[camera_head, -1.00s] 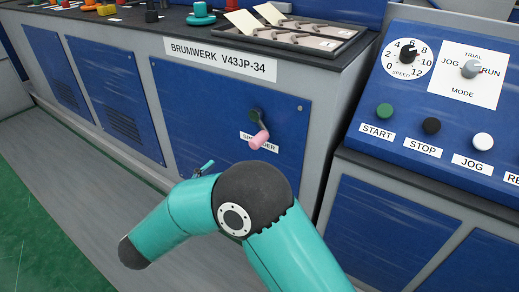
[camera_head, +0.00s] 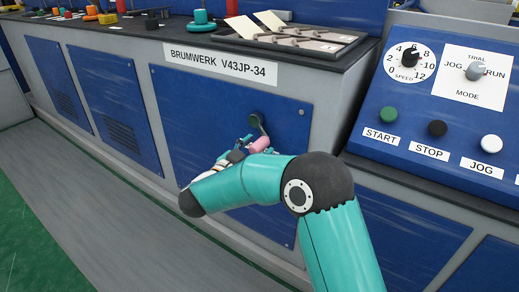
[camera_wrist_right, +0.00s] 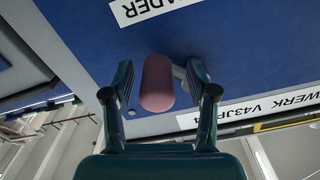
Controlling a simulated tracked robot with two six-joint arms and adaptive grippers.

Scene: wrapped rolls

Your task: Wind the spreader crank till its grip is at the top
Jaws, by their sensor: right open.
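The spreader crank (camera_head: 256,121) is on the blue front panel under the BRUMWERK V43JP-34 sign. In the right wrist view the pink grip (camera_wrist_right: 157,84) lies between the two fingers of my right gripper (camera_wrist_right: 158,92), which is open with a gap on both sides. In the head view my right gripper (camera_head: 246,146) is at the grip, partly hidden by my own arm. The SPREADER label is hidden in the head view. My left gripper is not in view.
A control desk (camera_head: 430,100) with a speed dial, mode knob and START, STOP and JOG buttons stands at the right. A tray (camera_head: 290,38) and several small coloured items lie on the machine top. The floor at the left is clear.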

